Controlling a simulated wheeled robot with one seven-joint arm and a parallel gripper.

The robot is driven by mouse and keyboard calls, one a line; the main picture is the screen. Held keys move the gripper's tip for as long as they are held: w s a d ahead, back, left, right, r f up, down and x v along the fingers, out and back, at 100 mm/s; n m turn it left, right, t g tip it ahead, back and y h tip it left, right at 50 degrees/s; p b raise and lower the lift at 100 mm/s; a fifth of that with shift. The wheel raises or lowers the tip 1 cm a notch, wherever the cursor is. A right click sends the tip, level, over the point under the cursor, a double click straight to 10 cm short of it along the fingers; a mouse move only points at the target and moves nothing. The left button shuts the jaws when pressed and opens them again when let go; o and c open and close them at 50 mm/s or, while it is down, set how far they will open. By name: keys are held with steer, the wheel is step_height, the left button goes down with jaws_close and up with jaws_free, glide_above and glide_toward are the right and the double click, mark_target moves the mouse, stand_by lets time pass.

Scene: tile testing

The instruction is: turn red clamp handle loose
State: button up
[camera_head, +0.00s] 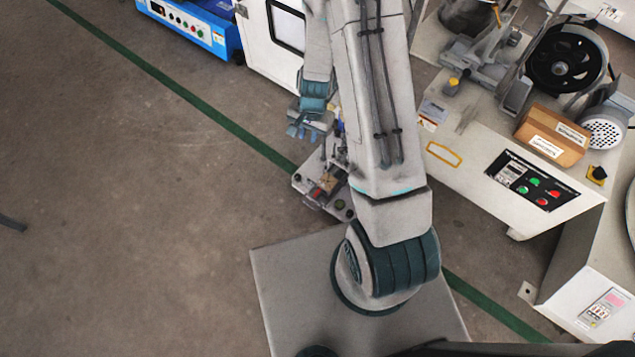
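A small grey test fixture (298,181) stands partly hidden behind my arm, near the middle of the picture. A small red part (316,193) shows on its left side and may be the red clamp handle, but it is too small to make out its shape or angle. My gripper (300,134), with blue-teal fingertips, appears above and left of the fixture in the picture, apart from the red part. The fingers are too small to tell whether they are open or shut. I see nothing held in them.
A white machine with a button panel (533,180), a black wheel (567,58) and a cardboard box (552,135) fills the right side. A white cabinet (262,45) and a blue unit (196,22) stand at the back. The floor at left is mostly clear.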

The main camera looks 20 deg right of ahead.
mark_target(317, 192)
steer(key=s+f+m+b, duration=0.1)
steer(key=f+b, duration=0.3)
steer(key=f, duration=0.6)
steer(key=s+d+f+m+b, duration=0.1)
steer(key=f+b, duration=0.3)
steer(key=f, duration=0.6)
steer(key=s+f+b, duration=0.1)
steer(key=f+b, duration=0.4)
steer(key=f, duration=0.6)
steer(key=shift+d+m+g+h, duration=0.3)
steer(key=shift+m+g+h, duration=0.1)
jaws_close()
steer(key=n, duration=0.4)
steer(key=shift+w+n+b, duration=0.1)
steer(key=shift+n+b, duration=0.2)
steer(key=shift+b, duration=0.05)
steer(key=shift+n, duration=0.7)
